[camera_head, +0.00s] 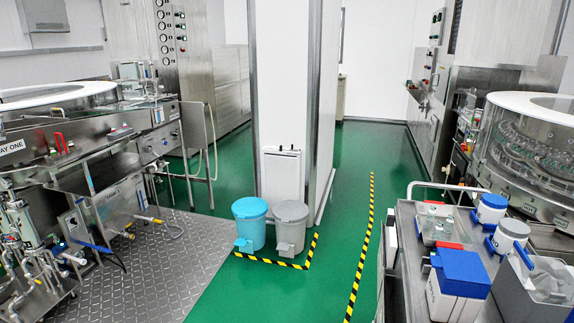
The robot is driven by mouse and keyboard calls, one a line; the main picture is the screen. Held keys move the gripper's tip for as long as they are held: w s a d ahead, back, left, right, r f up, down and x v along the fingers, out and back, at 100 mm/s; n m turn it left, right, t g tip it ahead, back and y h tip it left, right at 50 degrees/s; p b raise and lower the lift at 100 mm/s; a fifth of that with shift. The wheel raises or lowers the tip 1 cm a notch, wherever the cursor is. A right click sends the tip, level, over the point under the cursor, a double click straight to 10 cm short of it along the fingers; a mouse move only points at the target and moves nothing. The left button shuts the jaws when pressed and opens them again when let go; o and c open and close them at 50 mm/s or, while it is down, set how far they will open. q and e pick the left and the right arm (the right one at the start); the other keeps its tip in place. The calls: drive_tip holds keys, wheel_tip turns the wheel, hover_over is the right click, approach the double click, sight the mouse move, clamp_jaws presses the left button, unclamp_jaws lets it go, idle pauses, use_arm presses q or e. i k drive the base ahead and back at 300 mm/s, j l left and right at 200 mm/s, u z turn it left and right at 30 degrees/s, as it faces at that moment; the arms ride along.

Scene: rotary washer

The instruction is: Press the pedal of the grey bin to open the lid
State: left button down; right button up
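The grey bin (291,226) stands on the green floor near the middle of the head view, against the foot of a white pillar. Its lid (290,210) looks shut. Its light pedal (284,249) sticks out low at the front, towards me. A blue bin (250,225) stands close beside it on the left, with its own pedal (242,244) at the front. Neither of my grippers shows in this view.
Yellow-black floor tape (272,261) runs in front of and beside the bins. A cart (402,280) with bottles and boxes stands at the right. Steel washer machines (80,160) fill the left, beside a metal floor plate (170,262). Green floor (240,295) before the bins is clear.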

sight(285, 246)
drive_tip(key=i, duration=1.75)
drive_tip(key=i+l+u, duration=0.1)
drive_tip(key=i, duration=1.65)
